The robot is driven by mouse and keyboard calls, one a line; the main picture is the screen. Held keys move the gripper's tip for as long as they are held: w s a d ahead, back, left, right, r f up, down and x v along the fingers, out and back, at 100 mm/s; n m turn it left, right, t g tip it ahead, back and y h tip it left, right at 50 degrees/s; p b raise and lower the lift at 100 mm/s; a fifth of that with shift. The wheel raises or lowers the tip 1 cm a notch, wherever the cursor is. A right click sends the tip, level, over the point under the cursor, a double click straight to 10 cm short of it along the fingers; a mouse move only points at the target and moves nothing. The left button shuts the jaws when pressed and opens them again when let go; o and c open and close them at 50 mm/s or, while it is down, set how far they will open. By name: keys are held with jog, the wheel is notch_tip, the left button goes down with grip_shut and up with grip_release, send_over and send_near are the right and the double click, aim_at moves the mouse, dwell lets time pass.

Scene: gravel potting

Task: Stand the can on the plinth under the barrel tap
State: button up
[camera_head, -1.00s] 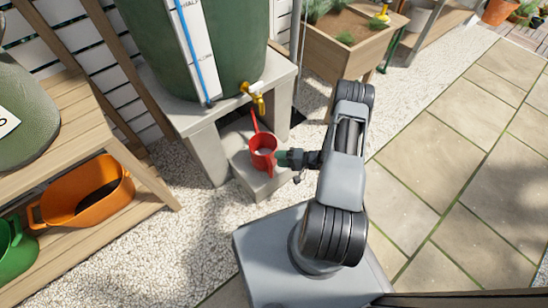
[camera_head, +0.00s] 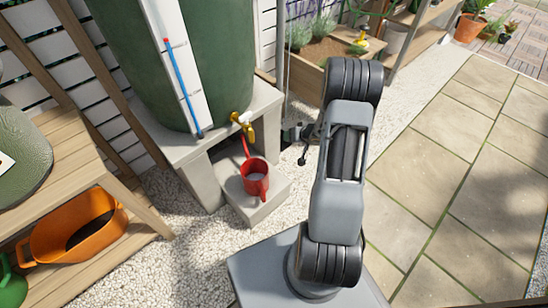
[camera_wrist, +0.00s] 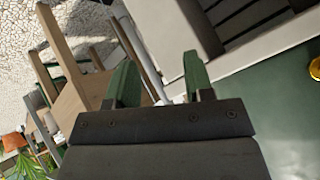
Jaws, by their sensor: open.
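The red can (camera_head: 255,180) stands upright on the pale concrete plinth (camera_head: 262,211) in the head view, its handle towards me and its spout pointing up and back. The brass barrel tap (camera_head: 243,121) on the green barrel (camera_head: 175,60) is above and slightly behind the can. My gripper (camera_head: 289,134) is apart from the can, up and to its right, near the barrel stand's right edge. In the wrist view its two green fingers (camera_wrist: 160,82) are spread with nothing between them. The tap's yellow part (camera_wrist: 315,68) shows at that view's right edge.
The barrel rests on a concrete stand (camera_head: 197,150) around the plinth's rear. A wooden planter (camera_head: 310,75) is behind my gripper. An orange tub (camera_head: 75,232) sits on the wooden shelf at left. Gravel and paving to the right are clear.

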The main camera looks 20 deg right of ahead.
notch_tip(320, 180, up, 10)
jog(key=a+h, duration=0.2)
jog(key=h, duration=0.2)
jog(key=s+a+r+n+g, duration=0.1)
jog(key=s+a+r+g, duration=0.2)
jog(key=s+a+r, duration=0.3)
jog(key=s+a+r+n+g+y, duration=0.1)
jog(key=s+a+r, duration=0.4)
jog(key=s+a, duration=0.5)
jog(key=s+n+g, duration=0.1)
jog(key=s+g, duration=0.1)
jog(key=s, duration=0.2)
jog(key=shift+s+a+r+y, duration=0.2)
jog(key=shift+s+r+y, duration=0.1)
jog(key=shift+r, duration=0.1)
